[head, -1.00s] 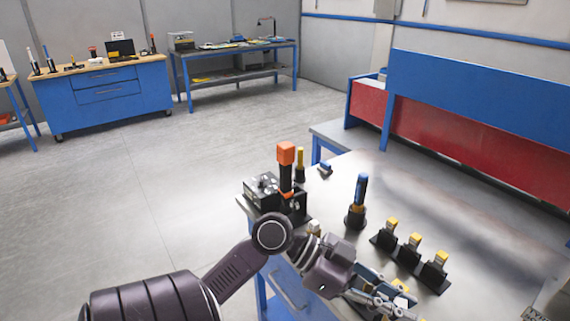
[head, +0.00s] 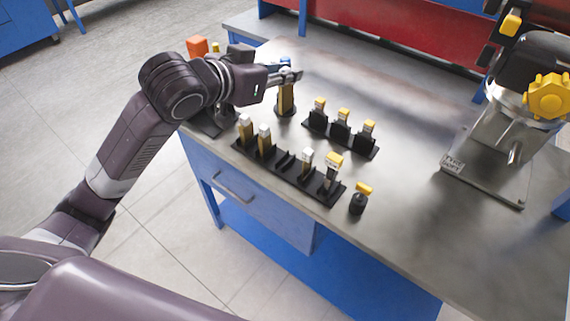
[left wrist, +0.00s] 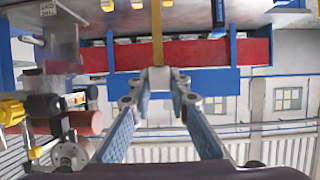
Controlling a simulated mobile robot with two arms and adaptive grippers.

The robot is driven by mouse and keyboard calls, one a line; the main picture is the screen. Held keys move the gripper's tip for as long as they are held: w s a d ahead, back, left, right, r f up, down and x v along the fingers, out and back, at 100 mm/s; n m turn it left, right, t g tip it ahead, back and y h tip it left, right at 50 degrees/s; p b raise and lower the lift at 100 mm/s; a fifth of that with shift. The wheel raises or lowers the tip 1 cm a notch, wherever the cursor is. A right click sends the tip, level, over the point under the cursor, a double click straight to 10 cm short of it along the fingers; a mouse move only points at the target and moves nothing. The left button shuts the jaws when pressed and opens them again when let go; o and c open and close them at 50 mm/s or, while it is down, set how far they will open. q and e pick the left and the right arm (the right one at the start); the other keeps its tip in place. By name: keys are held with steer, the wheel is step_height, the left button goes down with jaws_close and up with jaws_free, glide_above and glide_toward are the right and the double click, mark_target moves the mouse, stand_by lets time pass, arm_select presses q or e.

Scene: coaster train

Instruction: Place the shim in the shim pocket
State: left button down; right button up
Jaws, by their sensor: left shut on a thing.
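My left gripper (head: 290,77) is shut on a tan strip with a pale grey end, which I take to be the shim (head: 286,97). It hangs below the fingertips, above the bench. In the left wrist view the fingers (left wrist: 158,80) close on the pale end and the tan strip (left wrist: 157,35) runs up from it. A blue-topped tool (head: 286,62) on a black base is partly hidden behind the gripper. I cannot tell for sure which part is the shim pocket. My right gripper is not in view.
A black rack (head: 320,192) holds several pale-topped pieces, with a gap in its middle. Another black holder (head: 327,132) carries three yellow-topped pieces. A small black item with a yellow top (head: 359,198) stands near the front edge. A machine with a yellow knob (head: 548,97) stands right.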

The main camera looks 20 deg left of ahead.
arm_select(q)
steer(key=shift+w+r, duration=0.1)
steer(key=shift+w, duration=0.05)
steer(key=shift+f, duration=9.9)
steer(key=shift+f, duration=0.1)
steer(key=c, duration=1.8)
jaws_free()
